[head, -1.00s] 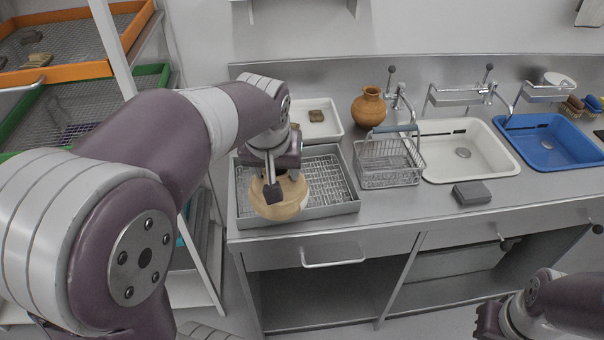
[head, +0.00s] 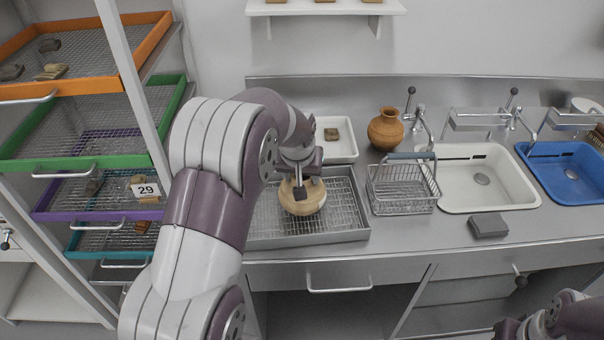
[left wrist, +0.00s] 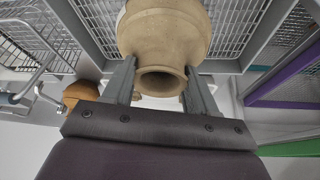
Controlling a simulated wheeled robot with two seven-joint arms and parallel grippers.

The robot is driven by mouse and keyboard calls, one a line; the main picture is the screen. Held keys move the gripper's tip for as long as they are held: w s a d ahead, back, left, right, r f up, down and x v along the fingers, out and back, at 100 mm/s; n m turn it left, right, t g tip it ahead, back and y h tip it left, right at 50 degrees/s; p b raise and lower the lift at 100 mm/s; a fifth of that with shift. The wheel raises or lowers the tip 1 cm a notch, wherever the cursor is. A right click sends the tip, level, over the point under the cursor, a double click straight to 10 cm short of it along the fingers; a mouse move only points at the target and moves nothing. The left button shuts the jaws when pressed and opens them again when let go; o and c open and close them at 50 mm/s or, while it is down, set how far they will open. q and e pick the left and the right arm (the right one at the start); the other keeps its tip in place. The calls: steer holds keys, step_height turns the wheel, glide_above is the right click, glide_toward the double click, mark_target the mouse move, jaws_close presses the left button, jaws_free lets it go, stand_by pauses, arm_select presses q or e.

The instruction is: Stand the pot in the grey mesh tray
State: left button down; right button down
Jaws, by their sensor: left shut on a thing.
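The beige round pot (head: 303,199) is over the mesh floor of the grey mesh tray (head: 345,236) on the steel counter, near the tray's middle. My left gripper (head: 299,188) reaches down from above and is shut on the pot's neck. In the left wrist view the pot (left wrist: 165,30) has its open mouth towards the camera, with one finger on each side of the neck. The pot looks roughly upright. Whether its base touches the mesh is hidden. My right gripper (head: 508,329) is partly in view at the bottom right, away from the tray; its fingers are unclear.
A wire basket (head: 402,188) stands close to the tray's right. A white tray (head: 345,149) with a sherd is behind it. An orange-brown jar (head: 386,129), a white sink (head: 488,205) and a grey block (head: 488,224) are further right. A drawer rack (head: 133,88) stands left.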

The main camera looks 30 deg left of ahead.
arm_select(q)
steer(key=shift+w+f, duration=0.1)
steer(key=shift+f, duration=0.1)
steer(key=shift+f, duration=0.1)
steer(key=shift+c, duration=1.6)
jaws_free()
steer(key=shift+r, duration=0.4)
steer(key=v, duration=1.1)
steer(key=s+d+f+m+g, duration=0.1)
steer(key=s+d+f+m, duration=0.1)
steer(key=s+d+f, duration=0.3)
steer(key=s+d+f+m+g+h, duration=0.1)
steer(key=s+d+f, duration=0.4)
steer(key=s, duration=0.5)
step_height(320, 180, down, 3)
steer(key=shift+s+d+r+m+g, duration=0.2)
steer(key=shift+s+d+m+g, duration=0.15)
steer(key=shift+m+g, duration=0.2)
